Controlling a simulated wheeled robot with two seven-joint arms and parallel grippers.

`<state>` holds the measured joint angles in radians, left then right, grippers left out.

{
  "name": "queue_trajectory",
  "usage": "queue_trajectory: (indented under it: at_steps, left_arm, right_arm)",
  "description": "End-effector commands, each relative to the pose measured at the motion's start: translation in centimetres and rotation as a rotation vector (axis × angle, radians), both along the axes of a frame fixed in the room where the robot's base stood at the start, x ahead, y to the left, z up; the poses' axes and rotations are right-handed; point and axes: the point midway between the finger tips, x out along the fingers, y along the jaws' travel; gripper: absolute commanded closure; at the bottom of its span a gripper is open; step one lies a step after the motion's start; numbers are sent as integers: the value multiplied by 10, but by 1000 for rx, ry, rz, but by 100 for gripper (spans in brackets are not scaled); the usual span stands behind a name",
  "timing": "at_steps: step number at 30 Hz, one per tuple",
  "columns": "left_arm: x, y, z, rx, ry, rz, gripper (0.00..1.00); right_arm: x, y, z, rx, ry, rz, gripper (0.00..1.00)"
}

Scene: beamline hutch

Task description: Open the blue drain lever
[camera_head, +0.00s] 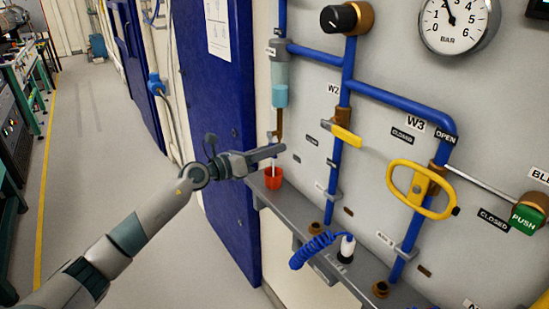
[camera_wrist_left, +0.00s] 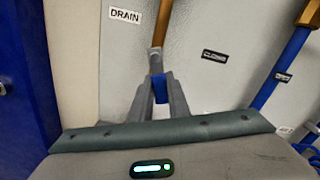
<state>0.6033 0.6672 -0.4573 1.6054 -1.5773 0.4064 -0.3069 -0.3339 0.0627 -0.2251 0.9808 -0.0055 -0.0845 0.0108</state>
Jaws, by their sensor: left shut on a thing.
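The blue drain lever (camera_wrist_left: 161,88) sits between the fingers of my left gripper (camera_wrist_left: 160,97) in the left wrist view, below a brass pipe and beside the DRAIN label (camera_wrist_left: 125,16). In the head view, my left gripper (camera_head: 277,151) is shut at the foot of the brass drain fitting (camera_head: 279,122), under a clear bowl with blue liquid (camera_head: 280,94). The fingers hide most of the lever there. A thin pale line runs down from the gripper to a red cup (camera_head: 273,178); I cannot tell if it is water or a tube. My right gripper is out of view.
A grey shelf (camera_head: 296,216) runs below the panel, with a white-topped part and coiled blue hose (camera_head: 312,250). Yellow levers W2 (camera_head: 346,135) and W3 (camera_head: 403,205) stick out to the right. A blue door (camera_head: 222,140) stands left; the floor (camera_head: 110,180) is clear.

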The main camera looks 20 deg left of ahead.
Motion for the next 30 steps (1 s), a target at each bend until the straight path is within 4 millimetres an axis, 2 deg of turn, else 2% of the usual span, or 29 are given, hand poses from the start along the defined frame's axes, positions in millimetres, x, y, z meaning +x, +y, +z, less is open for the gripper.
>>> queue_trajectory:
  at_steps: [1, 6, 12, 18, 30]
  left_arm:
    - [1, 2, -4, 26, -21, 1, 100]
    - [4, 5, -5, 108, -85, 1, 100]
    - [7, 9, -6, 196, -153, 2, 100]
    - [9, 12, -5, 267, -209, 1, 100]
    - [10, 13, -2, 313, -245, 1, 100]
  right_arm:
    - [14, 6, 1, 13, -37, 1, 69]
    - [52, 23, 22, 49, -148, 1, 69]
    - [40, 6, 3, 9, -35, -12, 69]
    - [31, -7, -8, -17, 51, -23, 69]
    - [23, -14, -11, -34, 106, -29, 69]
